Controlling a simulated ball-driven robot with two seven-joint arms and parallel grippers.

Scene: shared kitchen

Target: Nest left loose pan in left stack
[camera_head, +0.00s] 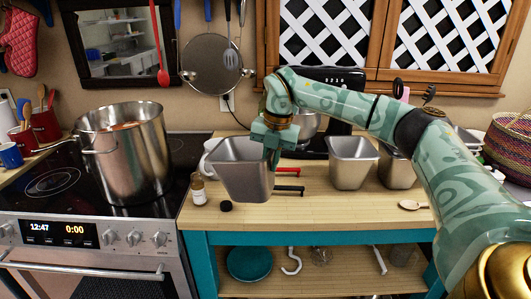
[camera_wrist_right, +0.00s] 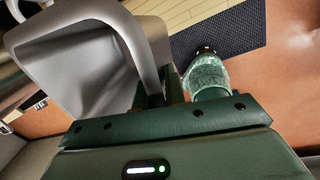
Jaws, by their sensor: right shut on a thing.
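A grey metal loaf-shaped pan (camera_head: 243,172) hangs tilted above the left end of the wooden counter. My right gripper (camera_head: 271,153) is shut on this pan's right wall, near the rim. In the right wrist view, the pan (camera_wrist_right: 75,60) fills the upper left, with the gripper's fingers (camera_wrist_right: 160,92) at its edge. Two similar pan shapes stand upright on the counter to the right, one in the middle (camera_head: 352,165) and one further right (camera_head: 398,172), partly behind my arm. I cannot tell how many pans are nested in each. My left gripper is not in view.
A large steel pot (camera_head: 127,155) stands on the stove to the left. A small bottle (camera_head: 198,190) and a dark cap (camera_head: 226,206) are by the held pan. A wooden spoon (camera_head: 410,204) lies right. The front middle counter is clear.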

